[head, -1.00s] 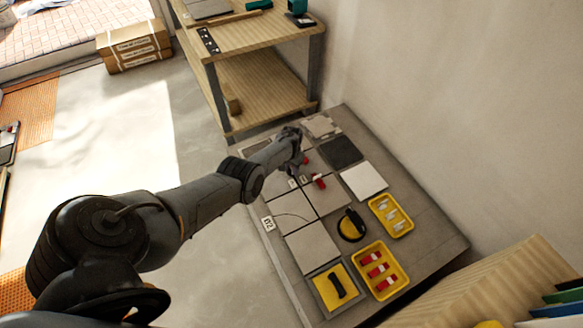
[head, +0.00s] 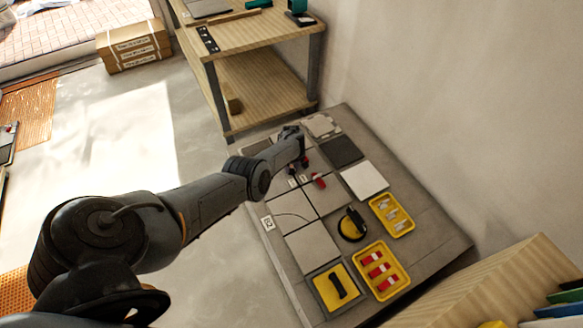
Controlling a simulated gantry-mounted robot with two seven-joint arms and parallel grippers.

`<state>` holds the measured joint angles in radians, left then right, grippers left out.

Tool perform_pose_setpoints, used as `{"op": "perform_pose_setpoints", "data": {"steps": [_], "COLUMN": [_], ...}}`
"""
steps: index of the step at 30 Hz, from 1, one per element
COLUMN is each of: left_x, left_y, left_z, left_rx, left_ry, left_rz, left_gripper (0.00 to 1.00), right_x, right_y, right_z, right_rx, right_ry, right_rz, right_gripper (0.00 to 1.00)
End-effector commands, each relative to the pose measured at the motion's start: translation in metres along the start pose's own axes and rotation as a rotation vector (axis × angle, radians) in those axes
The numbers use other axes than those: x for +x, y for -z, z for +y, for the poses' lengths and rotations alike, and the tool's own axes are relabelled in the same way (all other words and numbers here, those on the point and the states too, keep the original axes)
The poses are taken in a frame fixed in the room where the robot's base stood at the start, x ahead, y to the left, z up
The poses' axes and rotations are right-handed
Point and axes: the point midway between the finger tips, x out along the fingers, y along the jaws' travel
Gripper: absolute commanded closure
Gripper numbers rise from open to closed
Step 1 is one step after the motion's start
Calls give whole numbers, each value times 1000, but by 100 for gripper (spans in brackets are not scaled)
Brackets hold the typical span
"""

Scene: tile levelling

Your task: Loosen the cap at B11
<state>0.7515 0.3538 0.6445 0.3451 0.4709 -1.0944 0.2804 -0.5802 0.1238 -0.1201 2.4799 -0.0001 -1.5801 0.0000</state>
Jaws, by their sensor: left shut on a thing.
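Grey tiles (head: 311,246) lie in a grid on the work board, with small white labels between some of them. A red cap (head: 319,180) stands at a tile joint. A second small red piece (head: 307,159) shows right by my left gripper (head: 301,163). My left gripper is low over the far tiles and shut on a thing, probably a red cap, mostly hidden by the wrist. I cannot read which label is B11. My right gripper is not in view.
A yellow tray (head: 399,284) holds red caps and another yellow tray (head: 404,226) holds pale clips. A black and yellow suction cup (head: 351,225) and a yellow pad with a black handle (head: 336,288) lie nearby. A wooden shelf (head: 262,89) stands behind.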

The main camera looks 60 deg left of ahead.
Motion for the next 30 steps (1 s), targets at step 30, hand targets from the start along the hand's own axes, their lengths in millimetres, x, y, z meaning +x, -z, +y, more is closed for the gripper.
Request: {"op": "perform_pose_setpoints", "data": {"steps": [30], "left_x": [0], "left_y": [0], "left_z": [1], "left_rx": [-726], "left_ry": [-1], "left_rz": [-1], "left_gripper": [98], "right_x": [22], "right_y": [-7], "right_z": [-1], "right_rx": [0], "right_ry": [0], "right_rz": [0], "right_gripper": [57]}}
